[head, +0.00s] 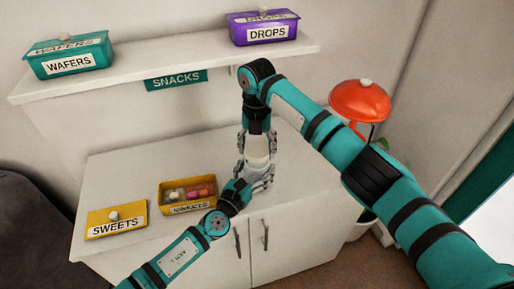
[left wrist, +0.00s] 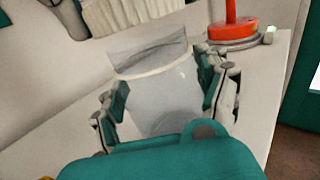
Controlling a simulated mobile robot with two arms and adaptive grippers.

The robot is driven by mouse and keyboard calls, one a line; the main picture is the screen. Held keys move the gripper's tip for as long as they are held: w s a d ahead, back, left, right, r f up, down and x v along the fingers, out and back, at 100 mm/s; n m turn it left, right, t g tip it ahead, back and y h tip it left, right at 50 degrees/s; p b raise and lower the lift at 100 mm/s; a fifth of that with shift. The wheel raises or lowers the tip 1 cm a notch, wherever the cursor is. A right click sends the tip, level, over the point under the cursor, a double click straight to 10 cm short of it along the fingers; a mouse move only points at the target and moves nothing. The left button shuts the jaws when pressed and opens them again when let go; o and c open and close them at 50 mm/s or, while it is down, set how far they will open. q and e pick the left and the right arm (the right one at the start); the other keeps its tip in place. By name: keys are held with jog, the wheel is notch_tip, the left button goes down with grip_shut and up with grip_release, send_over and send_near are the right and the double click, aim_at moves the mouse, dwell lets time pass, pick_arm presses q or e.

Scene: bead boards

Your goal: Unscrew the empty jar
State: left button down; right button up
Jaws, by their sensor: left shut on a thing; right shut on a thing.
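A clear, empty-looking jar (left wrist: 165,95) stands between the fingers of my left gripper (left wrist: 165,100) in the left wrist view. In the head view my left gripper (head: 252,180) comes from below and is shut on the jar over the counter. A whitish ribbed lid (left wrist: 130,12) shows above the jar in the left wrist view, cut by the top edge. My right gripper (head: 257,148) points down from above and is shut on the whitish lid (head: 257,146).
On the white counter (head: 130,175) stand an open yellow box (head: 187,208) of sweets and its yellow lid (head: 117,219). A red lamp (head: 360,101) is at the right. A teal box (head: 68,62) and a purple box (head: 263,32) sit on the shelf (head: 160,62) above.

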aim_at(257, 149)
jog(key=shift+r, duration=2)
pick_arm(q)
grip_release()
